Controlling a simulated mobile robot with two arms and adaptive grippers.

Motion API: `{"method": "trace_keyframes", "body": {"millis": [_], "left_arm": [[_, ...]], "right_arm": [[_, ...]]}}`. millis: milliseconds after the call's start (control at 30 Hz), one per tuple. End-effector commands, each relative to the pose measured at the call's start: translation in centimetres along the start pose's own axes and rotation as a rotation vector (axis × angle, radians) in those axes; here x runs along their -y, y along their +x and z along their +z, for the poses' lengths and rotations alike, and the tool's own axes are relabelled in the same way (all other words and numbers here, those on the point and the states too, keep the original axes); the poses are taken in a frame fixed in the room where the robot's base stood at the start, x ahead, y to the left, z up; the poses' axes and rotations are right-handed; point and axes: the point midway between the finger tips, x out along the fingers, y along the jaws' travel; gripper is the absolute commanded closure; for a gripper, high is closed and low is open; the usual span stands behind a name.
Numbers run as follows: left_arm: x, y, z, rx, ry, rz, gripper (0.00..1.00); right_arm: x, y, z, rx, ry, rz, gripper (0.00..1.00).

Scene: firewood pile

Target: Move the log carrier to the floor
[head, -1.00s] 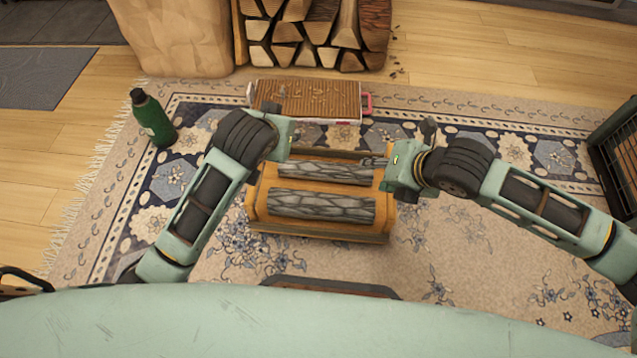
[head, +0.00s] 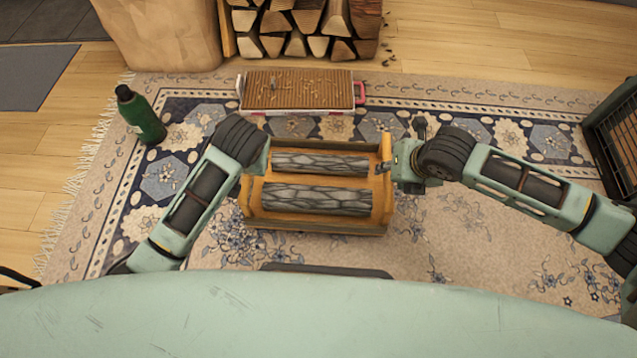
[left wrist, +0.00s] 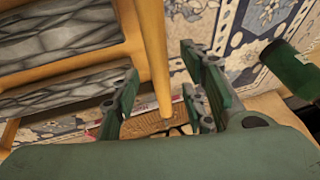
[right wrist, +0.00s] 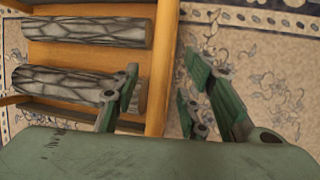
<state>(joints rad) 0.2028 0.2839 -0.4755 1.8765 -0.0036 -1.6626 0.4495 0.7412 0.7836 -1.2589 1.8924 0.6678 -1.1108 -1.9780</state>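The log carrier (head: 318,227) is an open wooden cradle with two grey-barked logs, a back one (head: 320,163) and a front one (head: 316,199), lying across it. It appears low over the patterned rug; I cannot tell whether it touches the rug. My left gripper (head: 256,158) is at its left end, partly hidden by my arm. In the left wrist view its open fingers (left wrist: 160,68) stand on either side of a wooden end rail. My right gripper (head: 391,165) is at the right end. In the right wrist view its open fingers (right wrist: 161,70) straddle the end panel.
A brown-topped case with a pink handle (head: 298,90) lies just behind the carrier. A green bottle (head: 142,116) stands at the left. A firewood stack (head: 300,30) is at the back, and a dark metal grate (head: 612,140) at the right.

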Motion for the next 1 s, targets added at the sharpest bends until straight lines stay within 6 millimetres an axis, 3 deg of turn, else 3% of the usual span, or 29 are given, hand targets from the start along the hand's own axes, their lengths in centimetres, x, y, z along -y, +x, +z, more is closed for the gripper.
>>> {"method": "trace_keyframes", "body": {"millis": [233,633,1000], "left_arm": [[0.0,3.0,0.0,0.001,0.001,0.0,0.6],[0.0,3.6,0.0,-0.001,0.001,0.001,0.6],[0.0,3.6,0.0,-0.001,0.001,0.002,0.92]], "right_arm": [[0.0,3.0,0.0,-0.001,0.0,0.0,0.6],[0.0,3.7,0.0,0.0,-0.001,-0.001,0.6],[0.0,3.6,0.0,0.001,-0.001,0.0,0.93]]}}
